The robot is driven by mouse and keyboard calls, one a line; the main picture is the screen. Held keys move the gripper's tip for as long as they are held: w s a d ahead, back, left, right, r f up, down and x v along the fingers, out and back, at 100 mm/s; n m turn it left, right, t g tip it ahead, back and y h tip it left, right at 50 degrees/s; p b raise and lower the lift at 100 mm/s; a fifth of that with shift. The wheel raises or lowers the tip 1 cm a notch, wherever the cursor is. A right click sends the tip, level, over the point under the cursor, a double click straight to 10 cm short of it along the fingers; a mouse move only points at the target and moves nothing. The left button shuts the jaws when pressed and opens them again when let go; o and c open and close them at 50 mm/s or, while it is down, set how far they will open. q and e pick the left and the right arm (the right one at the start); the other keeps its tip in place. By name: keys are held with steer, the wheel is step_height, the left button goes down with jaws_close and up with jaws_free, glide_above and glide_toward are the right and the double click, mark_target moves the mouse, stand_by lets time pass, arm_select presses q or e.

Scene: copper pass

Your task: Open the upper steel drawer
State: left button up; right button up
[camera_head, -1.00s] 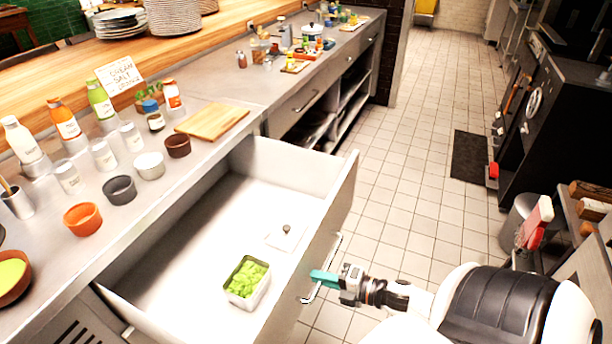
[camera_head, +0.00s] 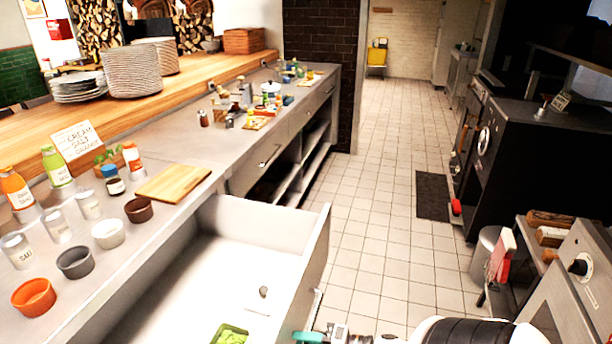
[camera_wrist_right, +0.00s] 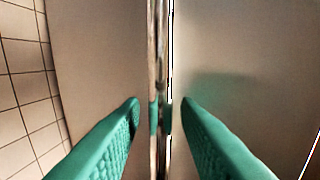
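The steel drawer (camera_head: 262,222) under the counter stands pulled well out, its inside showing. Its front panel faces right and carries a bar handle (camera_head: 316,305). My right gripper (camera_head: 310,337), with teal fingers, is at this handle near the bottom edge of the head view. In the right wrist view the handle bar (camera_wrist_right: 160,60) runs upright between the two fingertips (camera_wrist_right: 161,102). A narrow gap shows on each side, so the fingers are around the bar but not closed on it. My left gripper is not in view.
In the drawer are a container of green food (camera_head: 231,334), cut by the frame edge, and a pale lid with a knob (camera_head: 263,292). Bowls, bottles and a cutting board (camera_head: 174,183) stand on the counter. The tiled aisle (camera_head: 375,215) to the right is clear.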

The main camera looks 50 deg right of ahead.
steer(key=shift+s, duration=0.1)
steer(key=v, duration=1.2)
steer(key=shift+b, duration=0.4)
steer(key=shift+f, duration=0.15)
